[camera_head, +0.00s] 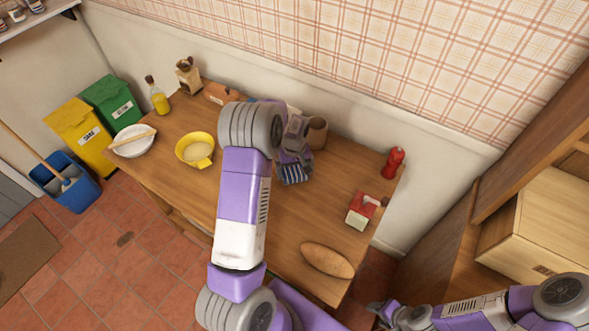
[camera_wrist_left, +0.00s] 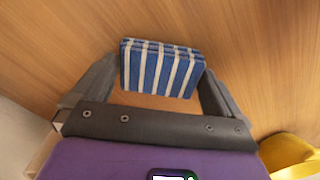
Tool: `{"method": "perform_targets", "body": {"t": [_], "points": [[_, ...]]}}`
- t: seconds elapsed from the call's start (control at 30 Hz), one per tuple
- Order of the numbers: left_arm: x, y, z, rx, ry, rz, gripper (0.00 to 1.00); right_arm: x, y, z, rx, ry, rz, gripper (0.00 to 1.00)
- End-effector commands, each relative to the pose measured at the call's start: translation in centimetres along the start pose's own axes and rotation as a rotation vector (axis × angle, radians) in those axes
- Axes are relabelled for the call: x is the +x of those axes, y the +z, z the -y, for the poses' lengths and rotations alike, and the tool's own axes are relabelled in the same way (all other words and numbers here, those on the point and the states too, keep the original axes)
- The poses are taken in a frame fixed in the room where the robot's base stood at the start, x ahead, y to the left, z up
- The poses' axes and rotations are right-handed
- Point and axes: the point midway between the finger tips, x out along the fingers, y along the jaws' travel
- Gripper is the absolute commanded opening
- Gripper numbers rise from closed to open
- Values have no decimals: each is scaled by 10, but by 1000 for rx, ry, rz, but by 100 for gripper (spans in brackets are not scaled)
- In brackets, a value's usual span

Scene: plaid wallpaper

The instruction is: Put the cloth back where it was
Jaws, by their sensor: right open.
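The cloth (camera_head: 292,174) is folded, with blue and white stripes. In the left wrist view the cloth (camera_wrist_left: 162,70) fills the space between the fingers of my left gripper (camera_wrist_left: 162,82), and both fingers meet its side edges. In the head view my left gripper (camera_head: 291,160) is over the middle of the wooden table (camera_head: 240,210), partly hidden by its own arm. I cannot tell whether the cloth touches the tabletop. My right gripper (camera_head: 378,308) is open, low at the right, beyond the table's right end.
A yellow bowl (camera_head: 196,149), a white bowl (camera_head: 133,141) and a bottle (camera_head: 157,96) stand on the left. A brown pot (camera_head: 317,132) is just behind the cloth. A red bottle (camera_head: 393,162), a red-and-white box (camera_head: 361,212) and bread (camera_head: 327,260) are on the right.

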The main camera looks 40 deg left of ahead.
Motion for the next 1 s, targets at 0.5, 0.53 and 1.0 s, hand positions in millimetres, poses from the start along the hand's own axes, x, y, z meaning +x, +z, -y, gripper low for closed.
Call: {"method": "perform_targets", "body": {"t": [0.5,0.53,1.0], "points": [[-69,-1,-1,0,3,-4,100,-15,1,6,0,0,0,50],[-76,-1,-1,0,4,-5,100,-16,1,6,0,0,0,50],[-124,0,0,0,-1,0,100,-23,1,8,0,0,0,50]]}}
